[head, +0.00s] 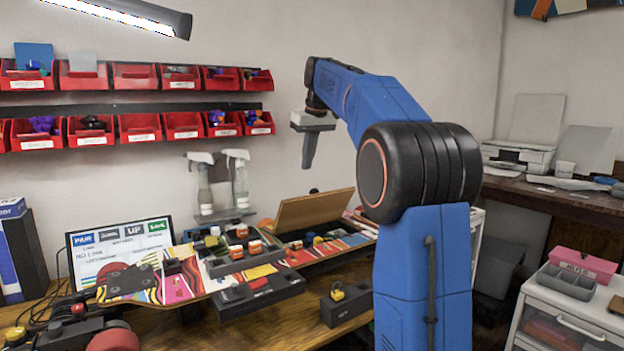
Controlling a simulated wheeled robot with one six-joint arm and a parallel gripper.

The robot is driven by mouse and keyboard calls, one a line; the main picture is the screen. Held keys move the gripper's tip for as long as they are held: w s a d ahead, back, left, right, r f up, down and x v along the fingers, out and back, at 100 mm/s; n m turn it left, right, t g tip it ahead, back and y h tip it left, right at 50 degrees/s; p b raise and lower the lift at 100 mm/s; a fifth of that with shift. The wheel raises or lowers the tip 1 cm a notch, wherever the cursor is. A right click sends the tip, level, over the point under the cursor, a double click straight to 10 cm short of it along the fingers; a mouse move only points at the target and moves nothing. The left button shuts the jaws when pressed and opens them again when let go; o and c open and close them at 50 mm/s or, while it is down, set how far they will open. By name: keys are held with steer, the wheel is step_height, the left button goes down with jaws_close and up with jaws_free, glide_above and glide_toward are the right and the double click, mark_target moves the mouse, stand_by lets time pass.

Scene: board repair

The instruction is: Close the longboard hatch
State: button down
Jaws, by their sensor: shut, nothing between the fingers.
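The longboard (181,283) lies deck down across the workbench, its surface striped in bright colours. Its hatch (313,209) is a brown lid standing open, tilted up at the back of the board. Several small parts show in front of the lid. My gripper (309,165) hangs above the lid, pointing down, with a clear gap between them. It is shut and empty. My blue arm hides the right end of the board.
A dark tray with orange-topped parts (243,260) sits on the board. A black block (346,305) stands at the bench front. Spray bottles (238,180) and red wall bins (140,127) are behind. A screen (118,247) stands at left.

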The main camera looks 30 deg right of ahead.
steer(key=shift+s+d+f, duration=0.1)
steer(key=shift+s+f, duration=0.3)
steer(key=shift+f, duration=0.45)
steer(key=shift+s+a+f, duration=0.1)
steer(key=shift+s+f, duration=0.3)
steer(key=shift+f, duration=0.5)
steer(key=shift+s+d+f, duration=0.1)
steer(key=shift+s+f, duration=0.3)
steer(key=shift+f, duration=0.45)
steer(key=shift+s, duration=0.1)
